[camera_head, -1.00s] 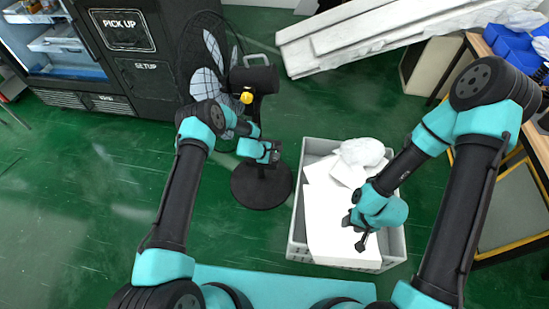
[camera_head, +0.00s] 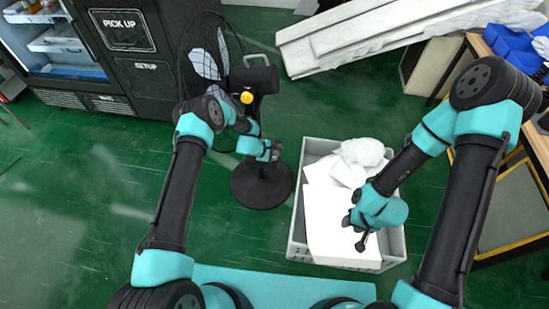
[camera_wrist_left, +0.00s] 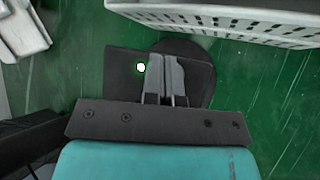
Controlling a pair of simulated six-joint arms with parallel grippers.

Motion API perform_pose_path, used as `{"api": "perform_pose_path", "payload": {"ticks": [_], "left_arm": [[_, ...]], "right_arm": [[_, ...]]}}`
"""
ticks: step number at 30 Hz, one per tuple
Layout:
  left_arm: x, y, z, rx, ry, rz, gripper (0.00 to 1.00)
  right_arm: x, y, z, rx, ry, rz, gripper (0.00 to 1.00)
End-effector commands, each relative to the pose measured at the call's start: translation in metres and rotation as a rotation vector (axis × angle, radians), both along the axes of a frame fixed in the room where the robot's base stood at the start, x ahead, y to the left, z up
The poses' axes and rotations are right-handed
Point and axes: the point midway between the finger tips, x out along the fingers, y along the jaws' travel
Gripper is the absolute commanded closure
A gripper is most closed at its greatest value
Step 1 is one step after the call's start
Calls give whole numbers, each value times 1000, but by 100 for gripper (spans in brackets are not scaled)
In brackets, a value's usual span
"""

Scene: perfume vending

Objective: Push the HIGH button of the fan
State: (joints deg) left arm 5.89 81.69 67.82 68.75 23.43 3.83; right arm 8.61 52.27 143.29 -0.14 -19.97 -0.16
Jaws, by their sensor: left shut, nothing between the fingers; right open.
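The black fan (camera_head: 258,80) stands on a round base (camera_head: 262,188) on the green floor, left of centre in the head view. A yellow knob (camera_head: 247,97) shows on its stand. My left gripper (camera_head: 275,150) is shut and empty at the fan's stand, above the base. In the left wrist view the shut fingers (camera_wrist_left: 167,75) lie over a dark panel (camera_wrist_left: 203,76) with one lit round spot (camera_wrist_left: 141,67) just left of the fingertips. I cannot read a HIGH label, nor tell whether the fingers touch the panel. My right gripper (camera_head: 362,232) is open above the grey crate.
The grey crate (camera_head: 297,240) with white boxes and a white bag stands right of the fan; it also shows in the left wrist view (camera_wrist_left: 235,22). A black vending cabinet (camera_head: 140,75) stands behind at left. Floor at left is clear.

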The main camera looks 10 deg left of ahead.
Motion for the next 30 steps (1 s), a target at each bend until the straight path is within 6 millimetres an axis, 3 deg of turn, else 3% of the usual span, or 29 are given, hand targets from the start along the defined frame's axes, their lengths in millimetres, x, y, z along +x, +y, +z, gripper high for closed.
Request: {"api": "perform_pose_path", "payload": {"ticks": [8,24,30], "left_arm": [[0,0,3,0,-1,-1,100],[1,0,44,0,-2,-1,100],[0,0,50,0,0,0,100]], "right_arm": [[0,0,0,0,0,0,57],[0,0,0,0,0,0,57],[0,0,0,0,0,0,57]]}}
